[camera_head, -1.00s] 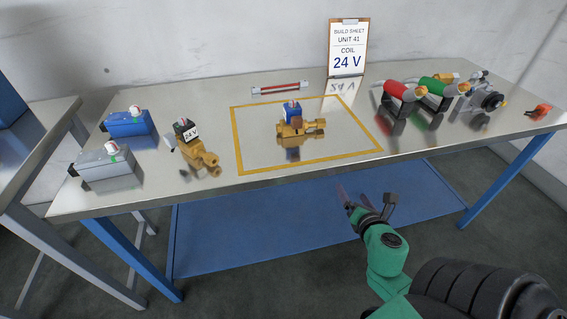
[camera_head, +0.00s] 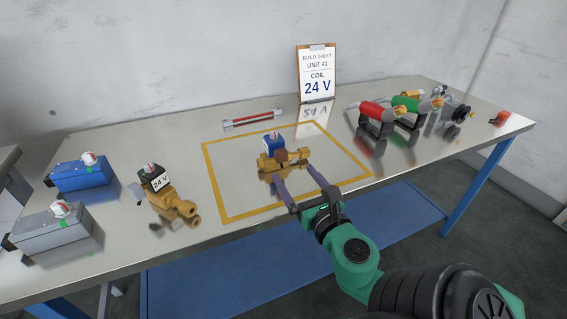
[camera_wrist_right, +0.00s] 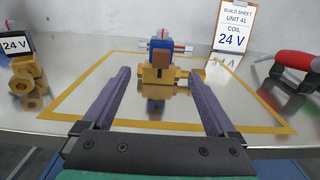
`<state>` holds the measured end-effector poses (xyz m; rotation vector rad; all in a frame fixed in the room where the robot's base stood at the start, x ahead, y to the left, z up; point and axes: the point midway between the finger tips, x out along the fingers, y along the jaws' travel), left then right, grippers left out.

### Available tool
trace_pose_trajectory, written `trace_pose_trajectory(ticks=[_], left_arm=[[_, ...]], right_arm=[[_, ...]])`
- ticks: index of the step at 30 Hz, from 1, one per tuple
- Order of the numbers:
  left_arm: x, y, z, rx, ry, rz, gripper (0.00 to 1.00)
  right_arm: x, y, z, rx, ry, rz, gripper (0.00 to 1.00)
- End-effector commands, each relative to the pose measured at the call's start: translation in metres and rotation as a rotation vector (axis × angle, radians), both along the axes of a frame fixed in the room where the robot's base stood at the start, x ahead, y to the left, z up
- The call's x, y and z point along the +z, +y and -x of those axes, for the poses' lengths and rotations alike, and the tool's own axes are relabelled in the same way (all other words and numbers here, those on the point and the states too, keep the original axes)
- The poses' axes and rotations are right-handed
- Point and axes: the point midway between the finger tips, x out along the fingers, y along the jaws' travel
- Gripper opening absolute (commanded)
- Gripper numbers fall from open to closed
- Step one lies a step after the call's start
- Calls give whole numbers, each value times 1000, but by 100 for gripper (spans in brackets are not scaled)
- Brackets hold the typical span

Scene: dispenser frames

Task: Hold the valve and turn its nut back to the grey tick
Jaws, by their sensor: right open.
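A brass valve (camera_head: 296,158) with a blue coil (camera_head: 273,142) stands upright inside the yellow outline on the table. A small red and white top part (camera_wrist_right: 162,34) sits on the coil; I cannot make out a nut or grey tick on it. My right gripper (camera_head: 293,174) is open and empty, just in front of the valve, its fingers pointing at it. In the right wrist view, the brass body (camera_wrist_right: 157,76) shows between and beyond the fingertips, apart from them. My left gripper is not in view.
Another brass valve (camera_head: 173,205) with a black 24 V coil lies left of the outline. Blue (camera_head: 82,175) and grey (camera_head: 55,232) boxes stand farther left. Red (camera_head: 376,110) and green (camera_head: 408,103) tools stand right. A build sheet (camera_head: 317,75) reading COIL 24 V stands behind.

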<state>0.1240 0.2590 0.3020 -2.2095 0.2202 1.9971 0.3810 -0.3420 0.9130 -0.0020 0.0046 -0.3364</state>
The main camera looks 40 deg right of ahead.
Motion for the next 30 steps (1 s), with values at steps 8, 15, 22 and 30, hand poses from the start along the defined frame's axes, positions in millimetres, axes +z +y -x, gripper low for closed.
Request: trace_pose_trajectory(ticks=[8, 15, 22, 30], left_arm=[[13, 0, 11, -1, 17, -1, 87], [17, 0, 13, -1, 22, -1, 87], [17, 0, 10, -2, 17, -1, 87], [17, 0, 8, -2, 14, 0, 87]], right_arm=[[4, -15, -46, 4, -4, 4, 92], [2, -35, -102, 0, -3, 3, 92], [0, -47, -133, -1, 0, 0, 92], [-1, -48, -136, 0, 2, -2, 92]])
